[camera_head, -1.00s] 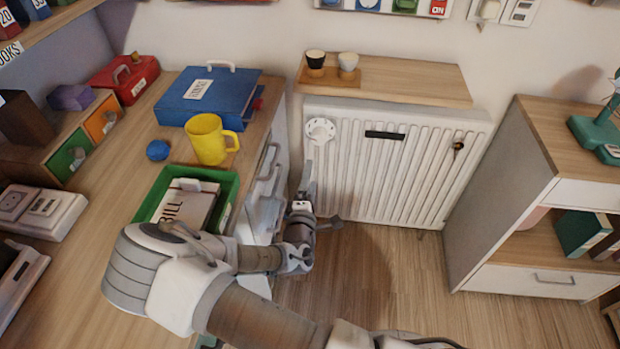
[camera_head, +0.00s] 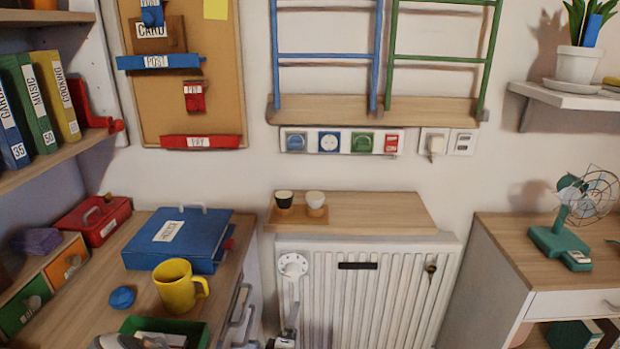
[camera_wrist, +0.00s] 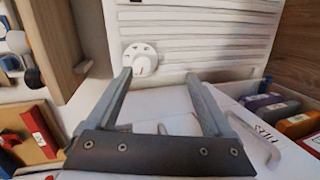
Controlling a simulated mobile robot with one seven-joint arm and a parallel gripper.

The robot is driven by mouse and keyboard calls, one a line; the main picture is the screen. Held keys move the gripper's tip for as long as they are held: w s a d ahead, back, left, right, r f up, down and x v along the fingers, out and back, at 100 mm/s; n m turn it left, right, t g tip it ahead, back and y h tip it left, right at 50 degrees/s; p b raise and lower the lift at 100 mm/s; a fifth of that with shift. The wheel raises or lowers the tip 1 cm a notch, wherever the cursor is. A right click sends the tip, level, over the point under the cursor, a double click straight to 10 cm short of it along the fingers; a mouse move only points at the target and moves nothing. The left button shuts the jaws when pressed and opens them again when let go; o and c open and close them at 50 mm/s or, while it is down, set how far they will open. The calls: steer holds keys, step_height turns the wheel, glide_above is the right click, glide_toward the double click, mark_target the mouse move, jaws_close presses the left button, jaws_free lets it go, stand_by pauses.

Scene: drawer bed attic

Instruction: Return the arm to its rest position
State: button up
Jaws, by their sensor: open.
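My gripper (camera_wrist: 160,95) is open in the wrist view. Its two fingers are apart with nothing held between them. Beyond the fingertips is the white radiator (camera_wrist: 205,45) with its round dial (camera_wrist: 140,60). In the head view the same radiator (camera_head: 350,300) and dial (camera_head: 292,265) stand beside the desk. Only a small part of my arm shows at the lower edge of the head view, and the fingers cannot be made out there.
The desk (camera_head: 100,290) holds a blue case (camera_head: 175,240), a yellow mug (camera_head: 178,288), a blue round object (camera_head: 122,298) and a green tray (camera_head: 135,326). A wooden shelf (camera_head: 380,212) tops the radiator. A cabinet (camera_head: 505,265) with a green fan (camera_head: 560,240) stands right.

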steer(key=s+d+r+m+g+y, duration=0.35)
steer(key=r+m, duration=0.25)
steer(key=r, duration=0.4)
steer(key=s+d+r+m+g+y, duration=0.25)
steer(key=s+r+m+g, duration=0.3)
steer(key=r, duration=0.45)
steer(key=s+d+r+m+h, duration=0.2)
steer(key=s+d+r, duration=0.35)
steer(key=s, duration=0.25)
steer(key=s+d+r+m+h, duration=0.1)
steer(key=s+d+r+m, duration=0.1)
steer(key=s+d+r, duration=0.45)
step_height(320, 180, up, 22)
steer(key=s+p, duration=0.2)
steer(key=p, duration=2.2)
steer(key=shift+s+d+r+h, duration=0.15)
steer(key=shift+s+h, duration=0.15)
steer(key=shift+s, duration=0.1)
